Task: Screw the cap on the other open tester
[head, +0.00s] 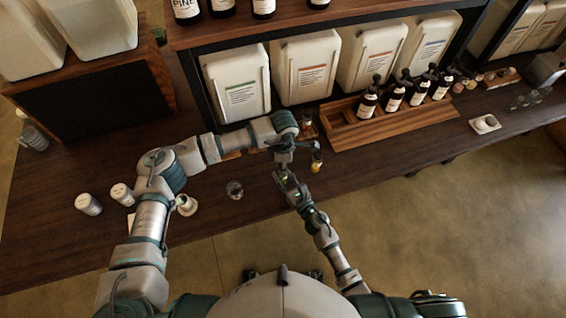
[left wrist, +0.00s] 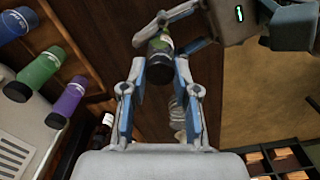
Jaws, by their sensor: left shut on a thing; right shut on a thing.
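A small tester bottle with a dark body and a green label (left wrist: 161,44) is between my two grippers in the left wrist view. My left gripper (left wrist: 160,72) is shut on its dark round end, which looks like the cap. My right gripper (left wrist: 168,30) comes in from the upper right and is shut on the tester around the label. In the head view my left gripper (head: 284,157) is just above my right gripper (head: 289,181), near the counter's front edge. The fingers hide much of the tester, so how the cap sits cannot be told. Another small tester with a yellow label (head: 316,162) stands to the right.
A wooden tray (head: 380,135) with several pump bottles stands at right. Large white containers (head: 305,68) line the back shelf.

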